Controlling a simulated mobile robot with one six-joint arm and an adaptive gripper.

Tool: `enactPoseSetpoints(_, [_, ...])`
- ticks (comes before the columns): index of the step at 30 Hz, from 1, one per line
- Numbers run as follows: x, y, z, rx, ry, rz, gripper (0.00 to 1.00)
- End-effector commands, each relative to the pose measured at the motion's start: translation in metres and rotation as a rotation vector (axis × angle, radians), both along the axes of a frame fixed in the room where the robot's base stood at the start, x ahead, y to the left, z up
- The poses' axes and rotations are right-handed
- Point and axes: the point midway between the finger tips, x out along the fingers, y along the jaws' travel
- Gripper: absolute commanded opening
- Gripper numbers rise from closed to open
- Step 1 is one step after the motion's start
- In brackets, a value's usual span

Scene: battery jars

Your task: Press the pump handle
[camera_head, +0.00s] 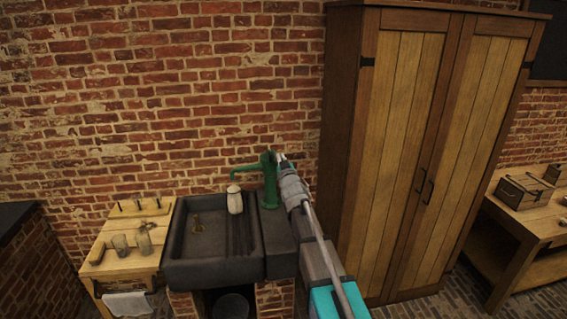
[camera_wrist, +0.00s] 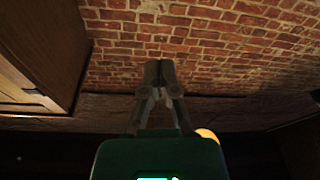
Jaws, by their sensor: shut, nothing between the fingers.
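The green pump (camera_head: 269,182) stands upright behind the right part of the dark sink, its spout pointing left over the basin. I cannot make out its handle; my arm covers the area just right of the pump. My gripper (camera_head: 282,158) is beside the top of the pump on its right, touching or very close; I cannot tell which. In the wrist view my gripper (camera_wrist: 160,72) has its fingers together with nothing between them, and the brick wall lies beyond. The pump does not show clearly there.
The dark sink (camera_head: 183,270) holds a pale bottle-like object (camera_head: 234,200) near its back edge. A wooden side table (camera_head: 120,262) with cups stands left. A tall wooden cabinet (camera_head: 400,150) rises close to my arm on the right. A brick wall (camera_head: 150,110) is behind.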

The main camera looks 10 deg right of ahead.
Motion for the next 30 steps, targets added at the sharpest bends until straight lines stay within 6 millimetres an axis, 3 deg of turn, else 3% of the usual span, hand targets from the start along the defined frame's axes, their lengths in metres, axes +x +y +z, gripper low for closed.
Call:
enactPoseSetpoints(1, [0.012, 0.001, 0.003, 0.000, 0.000, 0.000, 0.00])
enactPoseSetpoints(11, [0.062, 0.004, 0.013, 0.001, 0.000, 0.000, 0.00])
enactPoseSetpoints(18, [0.054, -0.001, -0.012, -0.001, 0.000, -0.002, 0.00])
enactPoseSetpoints(30, [0.051, -0.005, -0.028, 0.000, -0.001, -0.003, 0.00])
